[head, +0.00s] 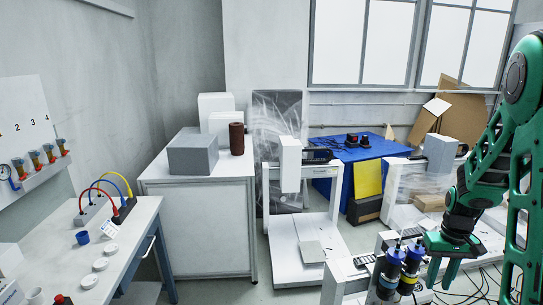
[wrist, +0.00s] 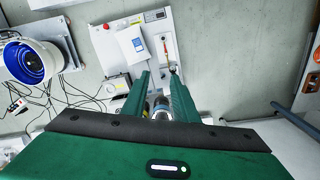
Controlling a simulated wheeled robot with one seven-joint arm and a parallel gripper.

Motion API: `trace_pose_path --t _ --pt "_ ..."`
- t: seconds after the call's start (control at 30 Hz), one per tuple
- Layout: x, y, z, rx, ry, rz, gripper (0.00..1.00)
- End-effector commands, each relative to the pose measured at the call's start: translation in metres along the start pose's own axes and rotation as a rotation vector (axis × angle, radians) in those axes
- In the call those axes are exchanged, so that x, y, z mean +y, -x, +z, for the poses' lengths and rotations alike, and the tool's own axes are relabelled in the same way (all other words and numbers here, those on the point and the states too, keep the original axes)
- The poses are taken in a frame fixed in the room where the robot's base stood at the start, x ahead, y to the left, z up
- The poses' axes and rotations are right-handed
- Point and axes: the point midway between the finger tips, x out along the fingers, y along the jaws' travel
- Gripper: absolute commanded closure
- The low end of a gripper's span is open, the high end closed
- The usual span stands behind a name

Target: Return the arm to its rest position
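My green arm comes down the right side of the head view. My gripper (head: 443,274) points downward there, just right of two blue and black screwdriver-like tools (head: 389,274) that stand upright at a bench. In the wrist view the two green fingers of my gripper (wrist: 160,76) stand apart. A small silver and blue round object (wrist: 159,107) shows low between them. It looks to be beyond the fingers, but its distance is unclear.
A white bench (head: 336,275) with a small dark keypad (head: 364,261) lies beside the tools. Cables run under my gripper. A blue-rimmed round bowl (wrist: 27,62) and a white machine (wrist: 130,45) show in the wrist view. Open grey floor (wrist: 235,60) lies to the right.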

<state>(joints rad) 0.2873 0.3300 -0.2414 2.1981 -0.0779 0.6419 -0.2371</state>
Motion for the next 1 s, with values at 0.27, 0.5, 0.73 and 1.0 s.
trace_pose_path --t 0.27,0.5,0.73,1.0 --pt "-0.013 0.072 0.068 0.016 -0.094 0.005 0.74" --pt "-0.024 0.112 0.135 0.023 -0.177 0.0 0.74" --pt "-0.033 0.135 0.201 0.029 -0.256 -0.012 0.74" --pt "-0.038 0.14 0.249 0.028 -0.314 -0.024 0.74"
